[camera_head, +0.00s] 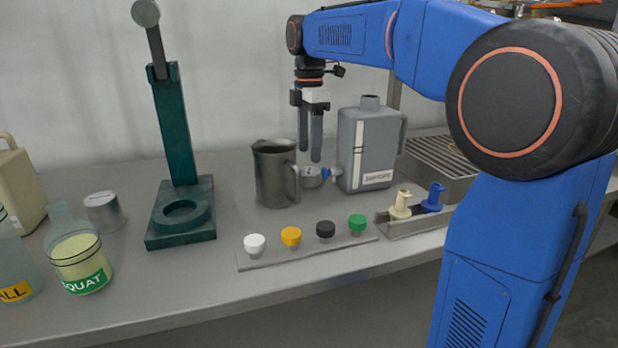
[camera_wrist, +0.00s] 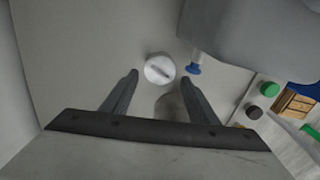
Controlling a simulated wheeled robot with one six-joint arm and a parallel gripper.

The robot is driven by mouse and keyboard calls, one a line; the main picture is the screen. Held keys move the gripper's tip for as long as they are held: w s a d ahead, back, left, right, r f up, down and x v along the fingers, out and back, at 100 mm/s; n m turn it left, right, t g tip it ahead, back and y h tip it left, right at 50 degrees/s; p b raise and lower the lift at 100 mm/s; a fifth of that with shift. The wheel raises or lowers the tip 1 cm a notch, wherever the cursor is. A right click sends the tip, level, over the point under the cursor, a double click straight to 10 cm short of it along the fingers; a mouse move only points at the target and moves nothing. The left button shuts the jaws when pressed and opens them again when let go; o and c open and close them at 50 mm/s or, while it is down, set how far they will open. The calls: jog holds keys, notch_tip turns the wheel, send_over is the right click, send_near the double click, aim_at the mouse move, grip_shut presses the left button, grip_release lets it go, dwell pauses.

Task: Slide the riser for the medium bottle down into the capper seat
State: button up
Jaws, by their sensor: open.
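The green capper (camera_head: 178,150) stands left of centre, with its lever raised and a round ring seat (camera_head: 181,214) on its base; the seat looks empty. A short metal cylinder (camera_head: 312,178), likely a riser, stands on the bench below my gripper (camera_head: 309,154). In the wrist view its round labelled top (camera_wrist: 160,69) lies close to the line between the fingertips of my gripper (camera_wrist: 160,76). My gripper is open and empty, its fingers pointing down. A second short metal cylinder (camera_head: 104,212) with a label on top stands left of the capper. The labels are too small to read.
In front lies a strip of coloured caps (camera_head: 307,249). A squat bottle (camera_head: 80,262) stands near the capper. Bench between capper and jug is clear.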

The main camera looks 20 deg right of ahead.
aim_at(309, 170)
jog(key=shift+f, duration=2.75)
jog(key=c, duration=0.9)
